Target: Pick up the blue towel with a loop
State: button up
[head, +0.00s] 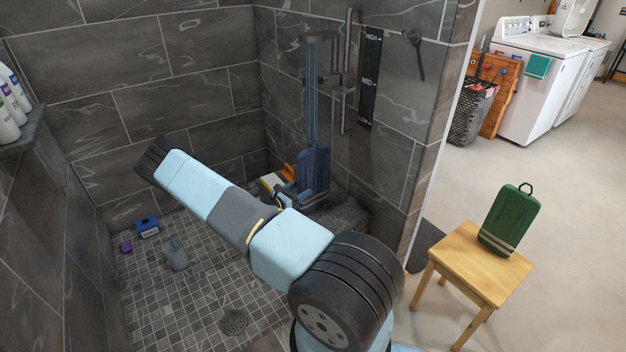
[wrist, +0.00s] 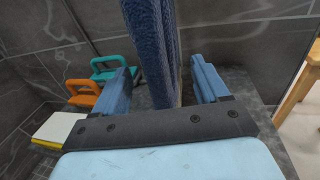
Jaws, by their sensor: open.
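The blue towel (head: 315,168) hangs upright beside the back right shower wall in the head view, above a dark stone ledge. A long narrow blue strip (head: 313,95) rises above it towards the wall fixture; I cannot tell whether it is the towel's loop. In the wrist view the towel (wrist: 153,40) stands edge-on between the two blue fingers of my gripper (wrist: 163,66). The fingers are apart, with a visible gap to the towel's right. In the head view my gripper (head: 291,186) is low beside the towel, partly hidden by my arm.
Orange (wrist: 84,92) and teal (wrist: 110,68) handled items and a white-and-yellow block (wrist: 58,129) lie left of my gripper. A stone ledge (head: 345,212) lies below. A green loop-topped item (head: 507,220) stands on a wooden stool (head: 465,262). Bottles (head: 12,95) stand on the left shelf.

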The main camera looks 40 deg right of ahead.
aim_at(309, 185)
jog(key=shift+w+d+f, duration=0.1)
jog(key=shift+d, duration=0.9)
jog(key=shift+w+d+f, duration=0.15)
jog(key=shift+d, duration=0.8)
jog(key=shift+w+d+f, duration=0.1)
jog(key=shift+d, duration=0.9)
jog(key=shift+c, duration=0.2)
grip_shut()
